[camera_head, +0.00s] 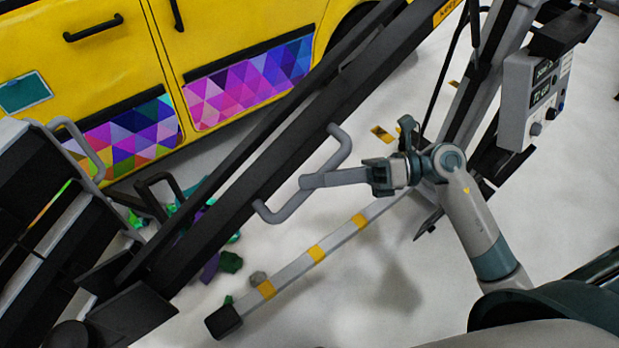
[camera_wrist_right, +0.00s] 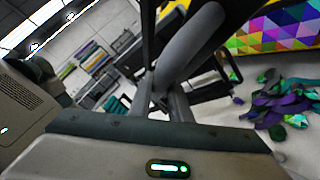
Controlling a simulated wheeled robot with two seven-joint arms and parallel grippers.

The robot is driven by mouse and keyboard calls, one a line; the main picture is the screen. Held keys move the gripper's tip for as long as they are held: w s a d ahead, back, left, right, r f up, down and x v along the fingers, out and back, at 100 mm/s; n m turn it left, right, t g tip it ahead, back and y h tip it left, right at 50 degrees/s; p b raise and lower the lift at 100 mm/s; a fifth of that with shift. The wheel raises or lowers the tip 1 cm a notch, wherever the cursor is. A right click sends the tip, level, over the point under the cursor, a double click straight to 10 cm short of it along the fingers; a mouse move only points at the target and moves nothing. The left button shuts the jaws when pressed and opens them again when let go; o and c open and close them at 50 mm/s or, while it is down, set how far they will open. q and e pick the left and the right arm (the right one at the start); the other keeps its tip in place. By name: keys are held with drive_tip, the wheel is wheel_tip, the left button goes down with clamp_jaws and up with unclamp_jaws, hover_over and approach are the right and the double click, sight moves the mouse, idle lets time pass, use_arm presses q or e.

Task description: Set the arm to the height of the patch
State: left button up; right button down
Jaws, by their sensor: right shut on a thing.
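A long black arm (camera_head: 255,185) of a stand runs diagonally across the head view. A dark panel head (camera_head: 35,215) shows at its lower left. A grey bar handle (camera_head: 338,150) is fixed to the arm; it looms large in the right wrist view (camera_wrist_right: 190,45). My right gripper (camera_head: 310,181) is shut on this handle at its middle. A teal rectangular patch (camera_head: 24,92) is on the yellow vehicle's door at the upper left, above and behind the panel head, which is apart from it in the picture. My left gripper is not in view.
The yellow vehicle (camera_head: 110,55) bears triangle-patterned wrap (camera_head: 250,82) on its lower doors. A control box (camera_head: 537,98) with a display is at the upper right. A striped grey floor leg (camera_head: 338,235) lies below the arm. Vinyl scraps (camera_wrist_right: 280,105) litter the floor near the vehicle.

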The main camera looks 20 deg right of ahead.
drive_tip(key=shift+w+d+f, duration=0.1)
drive_tip(key=shift+d+f, duration=0.2)
drive_tip(key=shift+f, duration=0.45)
drive_tip(key=shift+d+b, duration=0.15)
drive_tip(key=shift+b, duration=0.15)
drive_tip(key=shift+r, duration=0.2)
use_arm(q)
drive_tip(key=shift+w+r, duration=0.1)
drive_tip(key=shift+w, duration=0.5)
use_arm(e)
drive_tip(key=c, duration=1.6)
unclamp_jaws()
drive_tip(key=shift+c, duration=0.2)
drive_tip(key=shift+f, duration=0.1)
